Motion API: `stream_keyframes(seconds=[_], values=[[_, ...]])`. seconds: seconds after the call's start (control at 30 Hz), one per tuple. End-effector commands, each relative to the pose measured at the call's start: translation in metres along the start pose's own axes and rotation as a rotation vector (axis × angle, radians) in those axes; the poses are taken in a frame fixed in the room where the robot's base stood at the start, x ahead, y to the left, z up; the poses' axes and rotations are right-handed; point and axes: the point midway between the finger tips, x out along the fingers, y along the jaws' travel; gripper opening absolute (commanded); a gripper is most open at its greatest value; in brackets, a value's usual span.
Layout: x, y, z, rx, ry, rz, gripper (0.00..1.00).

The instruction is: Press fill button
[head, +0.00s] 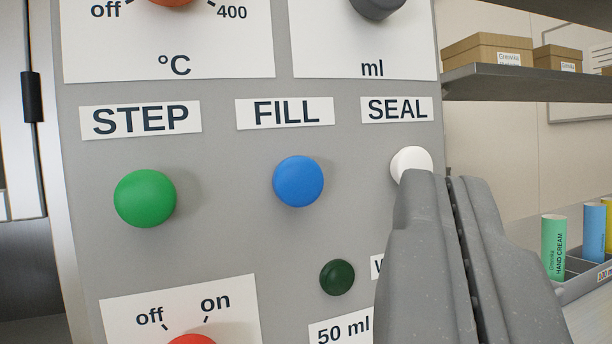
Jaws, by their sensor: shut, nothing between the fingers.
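The blue fill button (298,181) is round and sits on a grey control panel (240,235), under the white label FILL (285,113). It is in full view near the middle of the head view. My gripper (438,180) is shut and empty, pointing at the panel. Its tips stand to the right of the blue button and overlap the lower part of the white button (411,162) under the label SEAL (398,109). I cannot tell whether the tips touch the white button.
A green button (145,198) under STEP is at the left. A dark green round part (337,277) sits below the blue button. A red knob (192,339) shows at the bottom. Boxes on a shelf (535,78) and coloured tubes (554,247) stand at the right.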

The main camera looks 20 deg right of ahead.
Motion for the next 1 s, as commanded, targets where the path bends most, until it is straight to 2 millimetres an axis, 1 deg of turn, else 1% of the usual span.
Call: stream_keyframes(seconds=[0.27, 0.4, 0.7, 0.8, 1.0], values=[[0.014, -0.01, 0.011, -0.002, -0.003, -0.001, 0.0], [0.026, -0.019, 0.017, 0.001, 0.001, -0.002, 0.0], [0.051, -0.038, 0.036, 0.001, -0.001, -0.001, 0.0], [0.056, -0.042, 0.042, 0.0, -0.003, -0.001, 0.0], [0.06, -0.045, 0.044, 0.0, -0.001, -0.001, 0.0]])
